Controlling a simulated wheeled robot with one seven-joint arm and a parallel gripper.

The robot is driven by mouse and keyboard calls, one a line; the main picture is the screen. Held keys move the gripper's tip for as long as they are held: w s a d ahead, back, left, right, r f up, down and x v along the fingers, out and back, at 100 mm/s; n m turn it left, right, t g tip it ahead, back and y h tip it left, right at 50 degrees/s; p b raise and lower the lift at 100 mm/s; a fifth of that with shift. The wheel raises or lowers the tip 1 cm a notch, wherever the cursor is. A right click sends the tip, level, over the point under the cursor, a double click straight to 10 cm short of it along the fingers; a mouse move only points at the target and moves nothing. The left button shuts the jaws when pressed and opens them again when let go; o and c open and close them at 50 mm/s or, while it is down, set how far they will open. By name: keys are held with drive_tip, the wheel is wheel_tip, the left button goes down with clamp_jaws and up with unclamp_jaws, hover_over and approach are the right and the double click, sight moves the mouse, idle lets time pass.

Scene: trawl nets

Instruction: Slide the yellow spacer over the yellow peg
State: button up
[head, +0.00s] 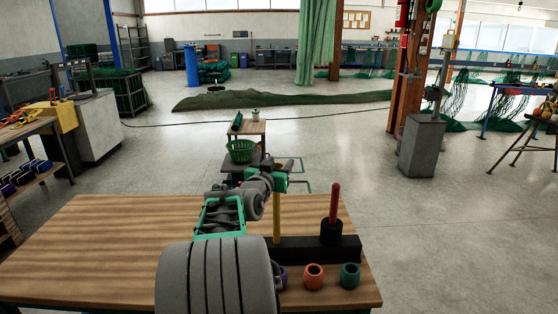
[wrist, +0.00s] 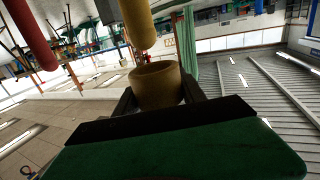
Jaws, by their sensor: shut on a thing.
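The yellow spacer (wrist: 157,88) is a short, hollow ring held between the dark fingers of my gripper (wrist: 158,95) in the wrist view. The yellow peg (wrist: 137,20) comes in from the top of that view, and its rounded end shows just beyond the spacer's open rim, apart from it. In the head view the yellow peg (head: 277,222) stands upright on the black base (head: 350,250). My gripper (head: 284,166) is near its top, with the spacer above the table. My arm hides part of the base and peg surroundings. I cannot tell the exact alignment.
A red peg (head: 335,200) stands on the base to the right, with a black spacer (head: 331,231) around its lower part. An orange spacer (head: 313,276), a teal spacer (head: 350,275) and a partly hidden purple spacer (head: 282,277) sit in front. The table's left (head: 100,245) is clear.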

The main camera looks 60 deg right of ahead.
drive_tip(key=shift+f+b, duration=2.35)
drive_tip(key=o, duration=1.4)
